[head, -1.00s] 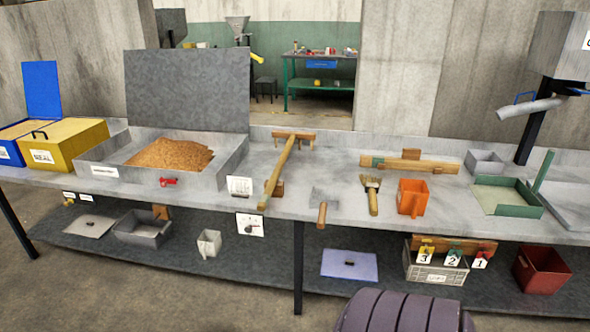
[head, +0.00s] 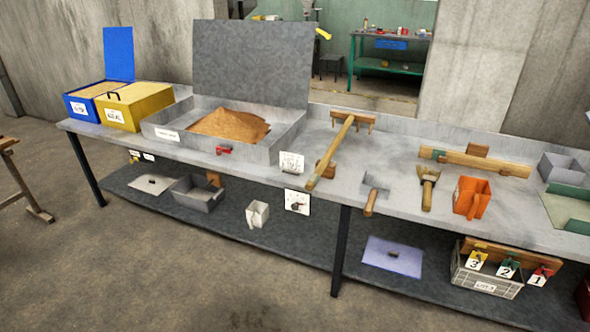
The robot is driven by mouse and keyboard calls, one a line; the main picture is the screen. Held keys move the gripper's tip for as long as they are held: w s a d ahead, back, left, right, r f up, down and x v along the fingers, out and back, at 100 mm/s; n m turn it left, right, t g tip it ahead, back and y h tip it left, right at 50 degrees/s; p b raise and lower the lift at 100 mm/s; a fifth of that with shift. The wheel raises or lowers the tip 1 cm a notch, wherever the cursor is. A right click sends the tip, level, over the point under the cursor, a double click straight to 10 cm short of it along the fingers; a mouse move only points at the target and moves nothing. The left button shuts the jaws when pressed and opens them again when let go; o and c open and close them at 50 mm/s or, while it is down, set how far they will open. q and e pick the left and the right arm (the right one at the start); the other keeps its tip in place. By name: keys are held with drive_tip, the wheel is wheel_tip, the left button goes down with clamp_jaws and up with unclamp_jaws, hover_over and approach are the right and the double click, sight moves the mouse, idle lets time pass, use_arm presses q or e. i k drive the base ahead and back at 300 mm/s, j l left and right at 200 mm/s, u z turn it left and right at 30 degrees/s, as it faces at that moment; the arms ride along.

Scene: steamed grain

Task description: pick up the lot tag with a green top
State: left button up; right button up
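The lot tag with a green top (head: 507,269) hangs on a wooden rail (head: 520,254) at the lower right and bears the number 2. It hangs between a yellow-topped tag (head: 476,262) numbered 3, on its left, and a red-topped tag (head: 540,277) numbered 1, on its right. The rail is over a grey crate (head: 485,286) with a white label, on the lower shelf. Neither of my grippers is in view.
The upper bench (head: 330,205) overhangs the lower shelf (head: 320,246). A lilac panel (head: 392,257) lies left of the crate. A dark table leg (head: 341,248) stands further left. The floor in front is clear.

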sight(504, 270)
drive_tip(key=z, duration=1.55)
